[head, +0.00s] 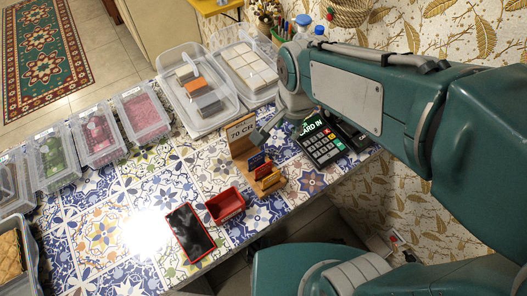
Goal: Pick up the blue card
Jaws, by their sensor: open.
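A small dark blue card (256,160) stands in a wooden card holder (275,184) on the tiled tabletop. Other cards, one red (263,169) and one yellow (271,180), stand in the same holder in front of it. My gripper (268,129) shows small in the head view, just above and beyond the blue card and left of the card terminal. It is open and appears apart from the card. My arm comes in from the right and hides part of the gripper.
A red box (226,205) and a phone (190,232) lie in front. Clear bins (142,112) line the left and back. The tabletop left of centre is clear.

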